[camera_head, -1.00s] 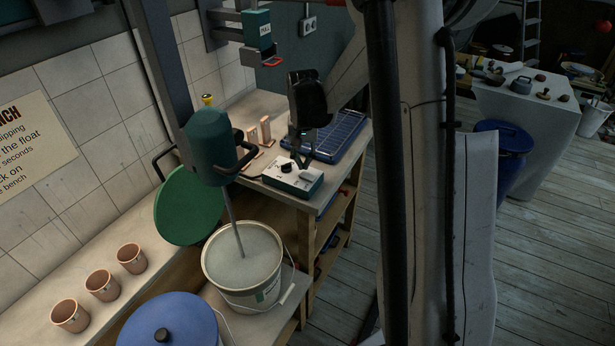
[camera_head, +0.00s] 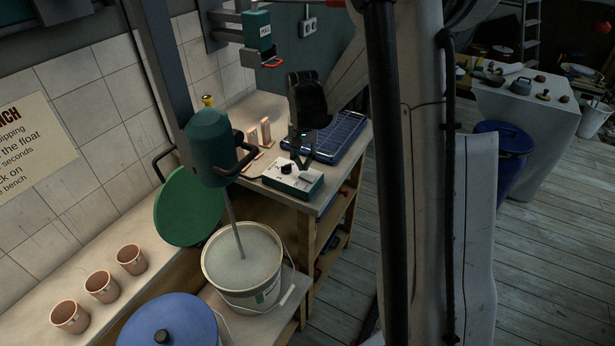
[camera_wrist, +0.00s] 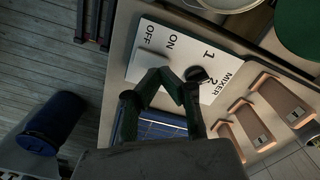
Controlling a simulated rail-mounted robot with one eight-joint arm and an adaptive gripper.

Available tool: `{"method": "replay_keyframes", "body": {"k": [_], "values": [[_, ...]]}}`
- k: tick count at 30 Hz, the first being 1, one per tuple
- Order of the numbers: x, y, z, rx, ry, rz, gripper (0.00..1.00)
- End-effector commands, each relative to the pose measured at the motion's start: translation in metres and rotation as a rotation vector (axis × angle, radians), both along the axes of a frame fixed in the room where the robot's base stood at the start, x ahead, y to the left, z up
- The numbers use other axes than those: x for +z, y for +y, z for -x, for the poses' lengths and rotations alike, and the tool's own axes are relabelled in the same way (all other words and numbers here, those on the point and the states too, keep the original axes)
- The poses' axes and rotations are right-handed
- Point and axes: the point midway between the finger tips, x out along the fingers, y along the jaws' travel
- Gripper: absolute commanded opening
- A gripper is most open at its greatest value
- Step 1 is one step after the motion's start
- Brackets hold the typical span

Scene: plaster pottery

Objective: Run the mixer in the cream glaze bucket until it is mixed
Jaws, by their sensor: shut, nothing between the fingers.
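The mixer (camera_head: 211,146) is a green motor on a post. Its thin shaft reaches down into the pale glaze of the white bucket (camera_head: 268,297). The mixer control box (camera_head: 283,180) lies on the bench. In the wrist view, the box (camera_wrist: 218,53) carries ON, OFF, 1, 2 and MIXER labels, a pale switch (camera_wrist: 148,66) and a black knob (camera_wrist: 197,75). My gripper (camera_head: 303,161) is shut and empty over the box. Its fingertips (camera_wrist: 171,75) show between switch and knob; contact cannot be told. Whether the shaft spins cannot be told.
A green lid (camera_head: 187,212) leans by the bucket. A blue-lidded bucket (camera_head: 190,325) stands in front. Terracotta cups (camera_head: 101,286) line the left bench.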

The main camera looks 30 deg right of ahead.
Motion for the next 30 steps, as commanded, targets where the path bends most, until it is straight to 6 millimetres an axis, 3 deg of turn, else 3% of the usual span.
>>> {"method": "replay_keyframes", "body": {"k": [30], "values": [[-0.011,0.000,0.000,0.000,0.000,0.000,0.00]]}}
